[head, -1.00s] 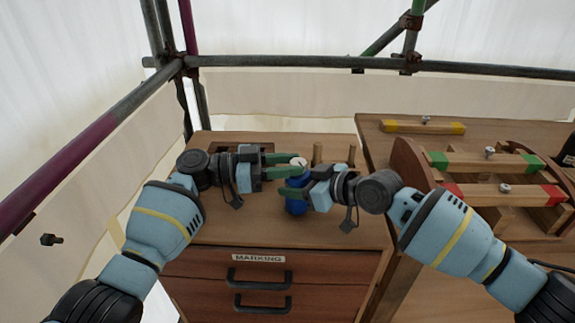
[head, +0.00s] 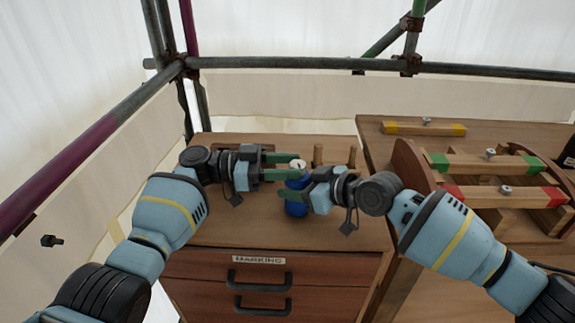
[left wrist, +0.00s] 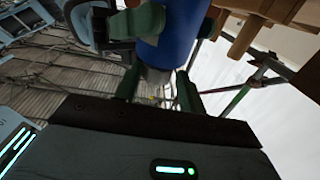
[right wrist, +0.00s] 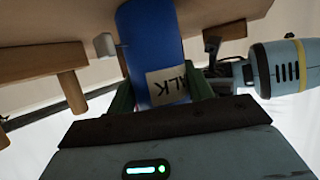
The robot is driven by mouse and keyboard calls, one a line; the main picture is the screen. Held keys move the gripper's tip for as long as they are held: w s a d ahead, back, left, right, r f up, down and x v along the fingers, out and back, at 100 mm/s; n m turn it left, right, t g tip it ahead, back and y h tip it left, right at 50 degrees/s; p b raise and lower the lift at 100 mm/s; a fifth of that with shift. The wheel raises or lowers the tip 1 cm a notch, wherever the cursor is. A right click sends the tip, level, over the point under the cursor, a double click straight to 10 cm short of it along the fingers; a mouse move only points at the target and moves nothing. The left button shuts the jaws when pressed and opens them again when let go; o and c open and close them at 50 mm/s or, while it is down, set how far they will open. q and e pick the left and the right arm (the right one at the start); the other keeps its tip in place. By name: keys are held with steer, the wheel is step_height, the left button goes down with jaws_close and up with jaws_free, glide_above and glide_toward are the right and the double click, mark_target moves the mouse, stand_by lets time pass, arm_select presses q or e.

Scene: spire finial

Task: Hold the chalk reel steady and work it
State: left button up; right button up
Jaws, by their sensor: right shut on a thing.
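The chalk reel (head: 296,209) is a blue cylinder with a white top (head: 298,163), upright over the wooden cabinet top; whether its base touches the wood is unclear. My right gripper (head: 290,188) is shut on the reel's blue body from the right. In the right wrist view the reel (right wrist: 150,40) lies between the fingers, with part of a lettered label showing. My left gripper (head: 286,166) is higher, at the reel's top from the left. Its fingers are apart, and a pale grey part (left wrist: 155,75) shows between them in the left wrist view, below the blue body (left wrist: 182,30).
Wooden pegs (head: 318,154) stand behind the reel. A workbench at the right holds a wooden frame with green-ended (head: 488,162) and red-ended (head: 500,191) bars. Scaffold tubes (head: 300,63) run behind. The cabinet top in front is clear.

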arm_select(q)
steer(key=a, duration=0.7)
steer(key=shift+s+a, duration=0.2)
steer(key=shift+a, duration=0.05)
stand_by(0.3)
